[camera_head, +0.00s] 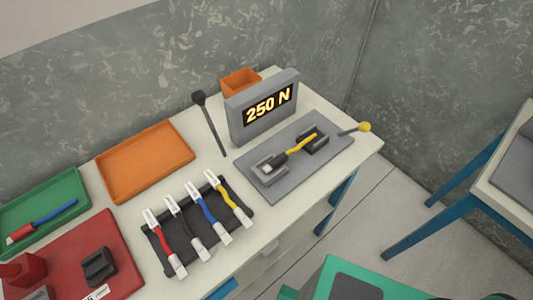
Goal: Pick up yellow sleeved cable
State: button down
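A yellow sleeved cable (230,198) with pale end connectors lies at the right end of a black rack (153,238). Beside it in the rack are a blue cable (207,215), a black cable (185,230) and a red cable (166,243). A second yellow cable (300,144) lies across the two dark clamps of a grey tester plate (293,174), farther back and right. My gripper is not in view.
An upright black-headed lever (209,124) and a yellow-knobbed lever (364,127) stick out nearby. An orange tray (147,160), green tray (79,187) and red board (120,266) fill the left side.

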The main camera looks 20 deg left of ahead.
aim_at(282, 158)
jog(key=u, duration=1.15)
jog(key=k, duration=0.3)
jog(key=u, duration=0.1)
jog(key=i, duration=0.4)
jog(key=z, duration=0.1)
jog(key=k, duration=0.5)
jog(key=z, duration=0.05)
jog(key=i, duration=0.5)
jog(key=u, duration=0.05)
